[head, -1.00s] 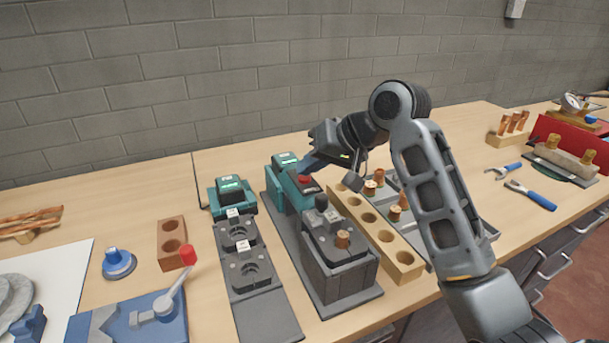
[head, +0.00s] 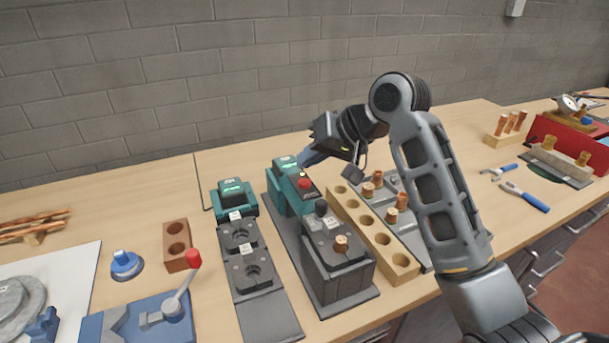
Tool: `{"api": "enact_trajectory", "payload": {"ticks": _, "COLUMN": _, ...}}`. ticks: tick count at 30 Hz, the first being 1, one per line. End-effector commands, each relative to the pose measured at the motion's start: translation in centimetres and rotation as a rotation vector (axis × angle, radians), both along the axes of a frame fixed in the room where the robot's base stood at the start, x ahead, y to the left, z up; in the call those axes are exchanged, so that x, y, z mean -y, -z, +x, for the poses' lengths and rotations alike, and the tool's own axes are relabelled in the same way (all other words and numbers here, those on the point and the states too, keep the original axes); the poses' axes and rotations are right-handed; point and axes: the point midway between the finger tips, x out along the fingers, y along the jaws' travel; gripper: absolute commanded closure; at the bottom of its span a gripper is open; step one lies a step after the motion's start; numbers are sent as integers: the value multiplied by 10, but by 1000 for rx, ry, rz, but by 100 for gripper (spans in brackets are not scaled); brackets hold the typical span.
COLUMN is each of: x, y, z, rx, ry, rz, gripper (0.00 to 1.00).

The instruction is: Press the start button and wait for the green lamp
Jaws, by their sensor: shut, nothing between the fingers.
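A teal control unit (head: 283,199) stands at the back of a dark grey fixture. It has a small lit display (head: 286,160) on top and a round red button (head: 304,184) on its sloping face. I cannot read its labels or make out a separate start button or a lit green lamp. My gripper (head: 308,160) is shut and empty. Its tips are just above and behind the red button in the picture, apart from it. The dark block (head: 336,264) at the front of the fixture holds a copper fitting (head: 341,243).
A second teal unit (head: 234,199) with a dark two-socket fixture (head: 247,262) stands to the left. A wooden block with holes (head: 366,221) and a grey tray with copper fittings lie to the right. A red-knobbed lever (head: 186,276) stands at the front left. A grey wall is behind.

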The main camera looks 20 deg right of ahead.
Motion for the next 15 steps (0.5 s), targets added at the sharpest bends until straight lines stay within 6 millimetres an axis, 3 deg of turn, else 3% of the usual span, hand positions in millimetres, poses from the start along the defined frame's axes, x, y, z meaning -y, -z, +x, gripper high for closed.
{"api": "enact_trajectory", "payload": {"ticks": 1, "x": 0, "y": -10, "z": 0, "rx": 0, "ry": 0, "rz": 0, "gripper": 100}}
{"api": "enact_trajectory", "payload": {"ticks": 9, "x": 0, "y": -33, "z": 0, "rx": 0, "ry": -1, "rz": -1, "gripper": 100}}
{"api": "enact_trajectory", "payload": {"ticks": 15, "x": 0, "y": -34, "z": 0, "rx": 0, "ry": -1, "rz": -1, "gripper": 100}}
